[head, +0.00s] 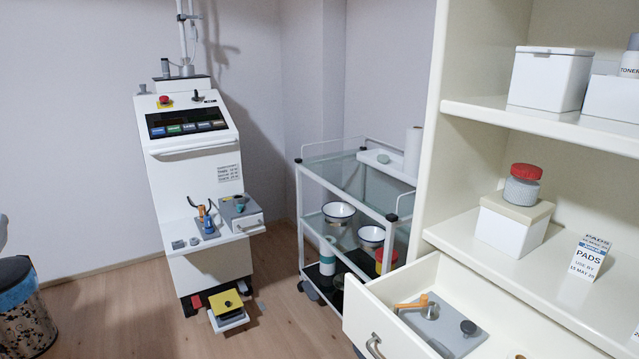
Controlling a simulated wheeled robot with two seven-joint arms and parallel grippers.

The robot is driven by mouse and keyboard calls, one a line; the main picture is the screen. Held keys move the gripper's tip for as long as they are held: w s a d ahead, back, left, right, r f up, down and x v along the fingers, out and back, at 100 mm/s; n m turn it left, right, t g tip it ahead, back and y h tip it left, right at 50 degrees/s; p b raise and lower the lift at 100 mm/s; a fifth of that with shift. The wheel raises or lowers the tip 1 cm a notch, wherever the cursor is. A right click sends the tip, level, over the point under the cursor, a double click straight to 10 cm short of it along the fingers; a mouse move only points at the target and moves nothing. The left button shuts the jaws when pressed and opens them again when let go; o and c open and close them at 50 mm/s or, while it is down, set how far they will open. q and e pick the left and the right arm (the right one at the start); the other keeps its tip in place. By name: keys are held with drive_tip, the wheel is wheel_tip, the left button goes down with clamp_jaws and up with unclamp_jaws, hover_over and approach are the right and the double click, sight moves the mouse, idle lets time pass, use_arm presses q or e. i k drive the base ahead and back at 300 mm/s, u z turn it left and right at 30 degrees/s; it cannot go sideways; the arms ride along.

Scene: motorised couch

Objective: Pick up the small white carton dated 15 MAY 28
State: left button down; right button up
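A small white carton (590,258) stands upright on the cabinet's middle shelf, at the right of the head view. Its front reads PADS, USE BY and a date that looks like 15 MAY 28, though the last digit is small and hard to read. It stands to the right of a white box with a tan lid (513,222). Nothing touches the carton from the front. Neither of my grippers shows in the head view.
A red-lidded jar (523,185) stands on the tan-lidded box. Below the shelf, an open drawer (385,325) juts out, holding a grey plate with an orange handle (415,303). A glass trolley (345,175) and a white machine (195,170) stand left.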

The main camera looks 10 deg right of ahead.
sight(591, 253)
drive_tip(key=z, duration=1.55)
